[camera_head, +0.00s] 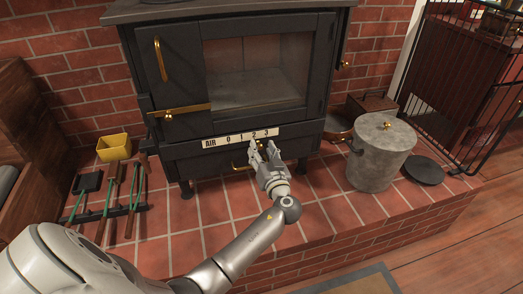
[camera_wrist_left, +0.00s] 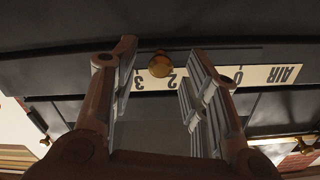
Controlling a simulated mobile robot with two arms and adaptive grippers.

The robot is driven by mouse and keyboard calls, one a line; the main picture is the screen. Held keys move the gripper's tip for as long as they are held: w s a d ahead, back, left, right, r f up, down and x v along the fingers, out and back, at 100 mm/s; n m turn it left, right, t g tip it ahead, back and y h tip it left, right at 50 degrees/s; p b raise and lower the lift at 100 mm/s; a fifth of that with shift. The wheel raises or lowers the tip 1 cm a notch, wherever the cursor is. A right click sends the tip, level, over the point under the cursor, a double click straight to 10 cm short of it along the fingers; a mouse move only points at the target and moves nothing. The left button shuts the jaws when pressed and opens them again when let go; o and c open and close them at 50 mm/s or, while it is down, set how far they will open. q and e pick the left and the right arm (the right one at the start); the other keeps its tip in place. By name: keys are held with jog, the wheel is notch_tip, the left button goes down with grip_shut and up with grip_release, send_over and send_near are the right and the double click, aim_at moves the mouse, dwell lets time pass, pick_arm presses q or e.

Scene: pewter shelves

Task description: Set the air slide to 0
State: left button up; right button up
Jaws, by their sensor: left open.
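The air slide's small brass knob (camera_wrist_left: 160,65) shows in the left wrist view, near the 2 and toward the 3 on the white scale (camera_wrist_left: 262,74), which appears upside down there. In the head view the scale (camera_head: 240,138) reads AIR 0 1 2 3 along the stove front, and my gripper largely hides the knob. My left gripper (camera_head: 263,152) is open in front of the scale's right part. In the wrist view its two fingers (camera_wrist_left: 162,75) stand on either side of the knob, apart from it; one finger covers the 1. My right gripper is not in view.
The dark stove (camera_head: 180,75) has a brass door latch (camera_head: 180,111) above the scale. A lidded grey metal bin (camera_head: 378,155) stands right on the brick hearth. Fire tools (camera_head: 110,205) and a yellow container (camera_head: 114,148) are at left. Hearth tiles before the stove are mostly clear.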

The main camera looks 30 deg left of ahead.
pick_arm(q)
jog(key=shift+w+a, duration=0.3)
jog(key=shift+a, duration=0.05)
jog(key=shift+c, duration=0.2)
grip_shut()
